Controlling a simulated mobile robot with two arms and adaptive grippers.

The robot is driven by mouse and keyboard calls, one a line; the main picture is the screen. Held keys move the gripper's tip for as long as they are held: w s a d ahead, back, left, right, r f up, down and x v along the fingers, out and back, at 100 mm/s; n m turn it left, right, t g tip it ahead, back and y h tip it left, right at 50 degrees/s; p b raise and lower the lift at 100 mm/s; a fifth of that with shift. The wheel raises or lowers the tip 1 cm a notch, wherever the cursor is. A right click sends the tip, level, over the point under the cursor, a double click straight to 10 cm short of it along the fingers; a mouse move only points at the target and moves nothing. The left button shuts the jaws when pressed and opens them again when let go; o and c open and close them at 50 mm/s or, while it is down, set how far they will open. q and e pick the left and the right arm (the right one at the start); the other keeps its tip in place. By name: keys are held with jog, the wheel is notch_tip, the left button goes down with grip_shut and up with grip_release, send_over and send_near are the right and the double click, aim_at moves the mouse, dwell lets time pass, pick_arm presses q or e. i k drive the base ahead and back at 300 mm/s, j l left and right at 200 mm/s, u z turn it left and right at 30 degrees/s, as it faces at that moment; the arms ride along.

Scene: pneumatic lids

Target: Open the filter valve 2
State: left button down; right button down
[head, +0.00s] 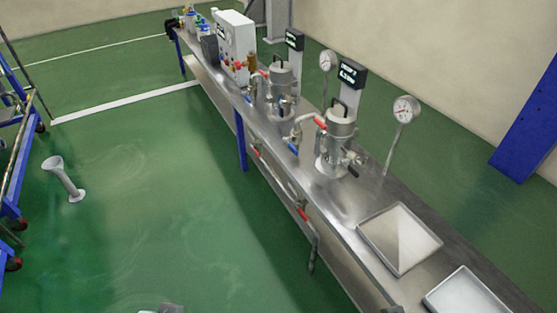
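Two metal vessels with black top handles stand on the long steel bench: a nearer vessel (336,140) and a farther vessel (280,88). By the nearer one are a red valve handle (320,123) and a blue valve handle (293,149). Another red handle (302,214) sits on the pipe along the bench front. I cannot read which one is filter valve 2, nor tell whether any valve is open. Only a small grey tip of what seems my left gripper (160,309) shows at the bottom edge, and a dark bit of my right gripper (393,310). Both are far from the valves.
Two pressure gauges (406,109) stand on posts behind the vessels. Two shallow metal trays (372,239) lie on the near bench end. A white control box (235,45) stands farther along. A blue wheeled frame is at left. The green floor before the bench is mostly clear.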

aim_at(293, 149)
jog(key=j+u, duration=0.15)
jog(key=j, duration=0.8)
jog(key=i+j+u, duration=0.1)
jog(key=j, duration=0.85)
